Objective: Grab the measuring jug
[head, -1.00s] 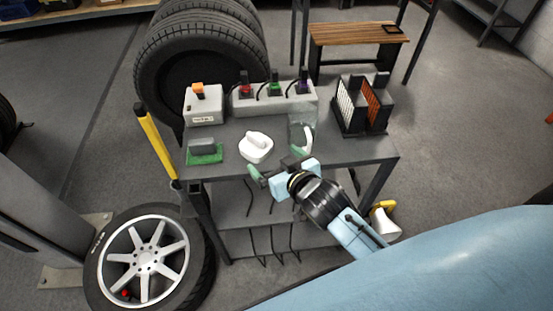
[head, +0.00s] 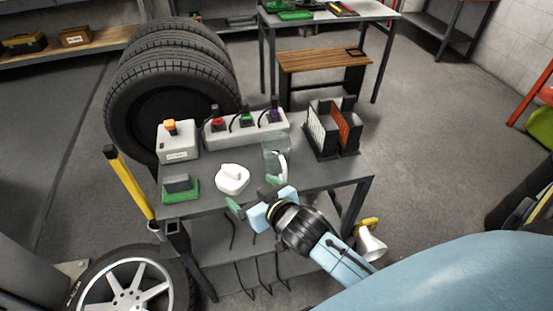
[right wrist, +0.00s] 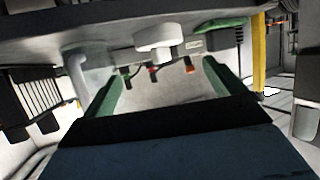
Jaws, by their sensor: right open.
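The measuring jug (head: 274,152) is clear, with a white handle on its near side, and stands upright on the grey cart top near the power strip. It also shows in the right wrist view (right wrist: 97,66), upside down and left of the fingers. My right gripper (head: 252,200) is open and empty at the cart's near edge, in front of the jug and slightly left, not touching it. Its green-tipped fingers show in the right wrist view (right wrist: 160,88). My left gripper is not in view.
A white rounded item (head: 232,179) and a green-based block (head: 180,189) stand left of the jug. A power strip (head: 246,127) and a white box (head: 177,141) are behind. A rack of dark panels (head: 334,128) stands to the right.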

